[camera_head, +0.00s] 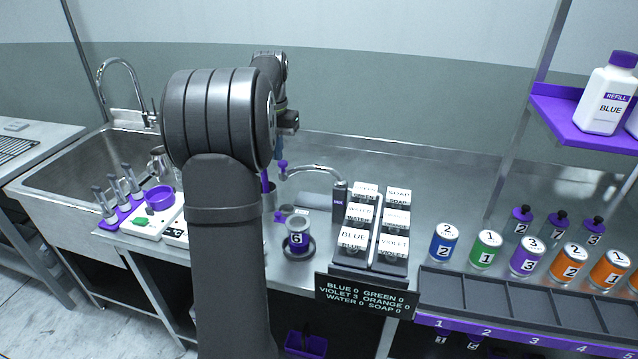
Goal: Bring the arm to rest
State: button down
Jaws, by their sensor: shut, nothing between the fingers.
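My arm rises from the bottom of the picture and folds over at a large grey elbow. My gripper (289,122) is small and dark at the far end of the arm, in front of the back wall and above the counter. It is shut and empty. The elbow and upper arm hide part of the wrist and the middle-left of the counter. A clear jar labelled 6 (298,238) stands upright on a round dark base, apart from my gripper.
The dispenser spout (310,169) arches below and right of my gripper. A labelled button panel (376,229) and several numbered cans (444,243) stand to the right. A purple shelf (575,118) holds a refill bottle (607,95).

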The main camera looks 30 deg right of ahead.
aim_at(279, 166)
jog(key=shift+s+r, duration=0.1)
jog(key=shift+r, duration=0.65)
jog(key=f, duration=0.7)
jog(key=shift+w+d, duration=0.25)
jog(key=shift+w, duration=0.15)
jog(key=shift+s+a, duration=0.15)
jog(key=shift+s, duration=0.1)
